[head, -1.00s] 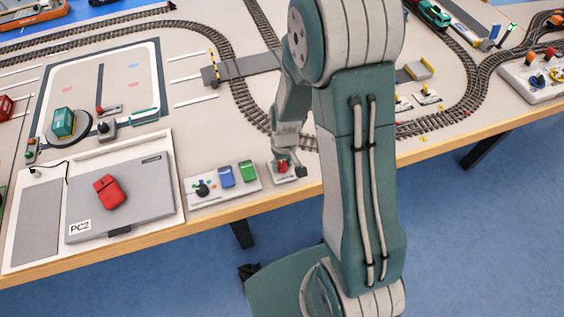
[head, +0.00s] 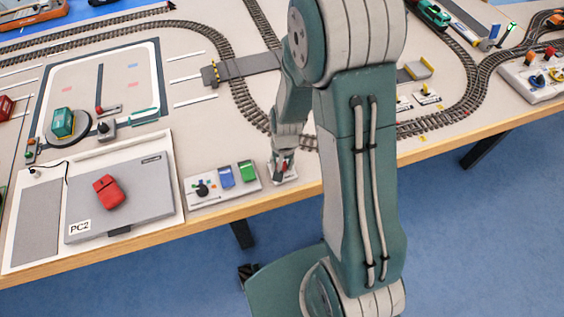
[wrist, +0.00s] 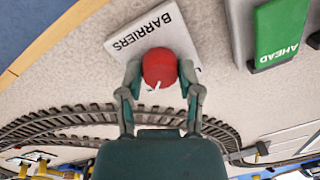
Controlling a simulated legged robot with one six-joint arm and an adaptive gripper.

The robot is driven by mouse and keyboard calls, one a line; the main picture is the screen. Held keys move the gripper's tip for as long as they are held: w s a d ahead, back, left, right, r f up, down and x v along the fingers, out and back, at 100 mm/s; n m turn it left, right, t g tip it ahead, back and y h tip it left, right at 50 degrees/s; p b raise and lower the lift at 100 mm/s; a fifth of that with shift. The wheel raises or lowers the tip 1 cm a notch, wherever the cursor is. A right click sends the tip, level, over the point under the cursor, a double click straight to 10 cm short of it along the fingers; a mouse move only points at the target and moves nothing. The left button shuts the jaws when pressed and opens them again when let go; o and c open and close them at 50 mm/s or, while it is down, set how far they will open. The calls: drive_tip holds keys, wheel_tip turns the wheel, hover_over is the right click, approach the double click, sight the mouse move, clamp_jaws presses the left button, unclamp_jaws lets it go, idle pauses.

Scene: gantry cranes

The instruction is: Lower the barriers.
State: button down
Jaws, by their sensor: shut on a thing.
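The barriers control is a small white plate (wrist: 150,28) lettered BARRIERS, with a red knob (wrist: 160,67) on it. My gripper (wrist: 160,75) has one finger on each side of the knob and is shut on it. In the head view my gripper (head: 282,166) is down at the control near the table's front edge, largely covering the knob. A yellow-and-black striped barrier (head: 214,72) is at the left end of the grey crossing (head: 245,66) over the track. Any other barrier is hidden behind my arm.
Left of the control is a panel (head: 203,200) with a black joystick and blue and green buttons. The green AHEAD button (wrist: 280,28) is close by in the wrist view. A laptop (head: 135,190) with a red mouse lies further left. Curved track (head: 245,105) runs behind.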

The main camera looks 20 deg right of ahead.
drive_tip(key=shift+s, duration=0.1)
idle(0.3)
drive_tip(key=shift+c, duration=1.3)
unclamp_jaws()
drive_tip(key=shift+a, duration=0.1)
wheel_tip(320, 180, up, 12)
drive_tip(key=shift+d, duration=0.3)
wheel_tip(320, 180, up, 10)
drive_tip(key=n+t, duration=0.2)
hover_over(284, 165)
drive_tip(key=s, duration=0.4)
drive_tip(key=s+r+n+t, duration=0.3)
drive_tip(key=s+r, duration=0.5)
drive_tip(key=s, duration=0.1)
drive_tip(key=shift+s+a+r+h, duration=0.15)
drive_tip(key=shift+s+a+h, duration=0.15)
drive_tip(key=shift+s, duration=0.1)
